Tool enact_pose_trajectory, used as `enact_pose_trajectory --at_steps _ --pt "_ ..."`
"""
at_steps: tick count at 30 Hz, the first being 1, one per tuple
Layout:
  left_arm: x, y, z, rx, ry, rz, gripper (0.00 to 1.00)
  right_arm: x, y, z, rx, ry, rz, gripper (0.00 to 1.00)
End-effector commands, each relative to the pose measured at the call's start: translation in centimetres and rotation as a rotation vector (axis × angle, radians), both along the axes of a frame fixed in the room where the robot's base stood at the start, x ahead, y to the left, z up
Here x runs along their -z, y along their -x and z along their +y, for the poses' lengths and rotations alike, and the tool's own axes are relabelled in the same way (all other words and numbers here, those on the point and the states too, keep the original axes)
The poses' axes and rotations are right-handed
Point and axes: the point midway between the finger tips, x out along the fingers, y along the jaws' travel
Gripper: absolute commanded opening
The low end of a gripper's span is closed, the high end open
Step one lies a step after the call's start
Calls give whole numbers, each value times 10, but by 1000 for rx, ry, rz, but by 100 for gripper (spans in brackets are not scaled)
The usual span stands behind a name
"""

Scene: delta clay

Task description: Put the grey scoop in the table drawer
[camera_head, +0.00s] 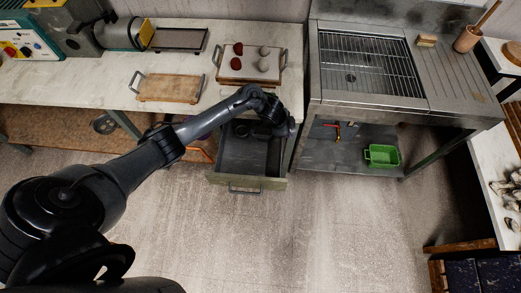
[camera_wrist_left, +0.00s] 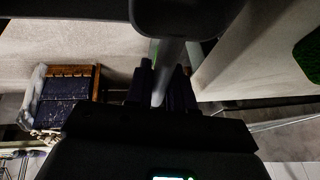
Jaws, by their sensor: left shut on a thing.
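The table drawer (camera_head: 247,183) is pulled open below the worktop, and its dark inside shows. My left arm reaches over the back of the drawer. My left gripper (camera_head: 284,128) is at the drawer's back right; its fingertips are hard to make out there. In the left wrist view my left gripper (camera_wrist_left: 162,84) is shut on a grey bar, the handle of the grey scoop (camera_wrist_left: 162,74). The handle runs up to a dark rounded shape at the top, which may be the scoop's bowl. I cannot make out the scoop in the head view. My right gripper is not in view.
On the worktop (camera_head: 60,90) above the drawer are a wooden board (camera_head: 169,88), a tray (camera_head: 236,77) with several small round things, and a dark tray (camera_head: 178,40). A steel sink unit (camera_head: 365,97) stands right, a green basket (camera_head: 382,155) on its shelf. The floor ahead is clear.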

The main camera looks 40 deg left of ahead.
Motion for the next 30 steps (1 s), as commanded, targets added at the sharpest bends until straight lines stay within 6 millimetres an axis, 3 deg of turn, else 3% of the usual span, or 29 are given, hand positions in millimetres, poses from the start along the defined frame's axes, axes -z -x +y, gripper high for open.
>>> enact_pose_trajectory --at_steps 9,15,24,30 --pt "39 64 5 0 -1 5 0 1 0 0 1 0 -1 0" --pt "57 94 7 1 0 2 0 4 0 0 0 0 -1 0" --pt "67 106 7 -1 0 0 0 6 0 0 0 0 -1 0" --pt "90 106 7 -1 2 2 0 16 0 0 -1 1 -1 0"
